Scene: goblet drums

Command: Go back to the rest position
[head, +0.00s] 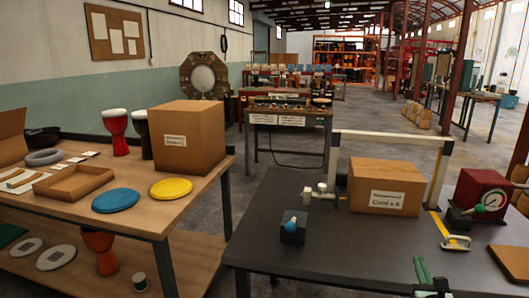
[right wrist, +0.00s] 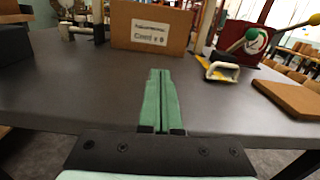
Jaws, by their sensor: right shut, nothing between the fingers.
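My right gripper (head: 419,262) shows at the bottom right of the head view, its green fingers above the front part of the dark table (head: 340,248). In the right wrist view my right gripper (right wrist: 160,73) has its two green fingers together, with nothing between them. They point across the table toward a cardboard box (right wrist: 149,27) with a white label, and they look apart from it. My left gripper shows in neither view.
A wooden table (head: 200,187) with drums stands left. The dark table's front middle is clear.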

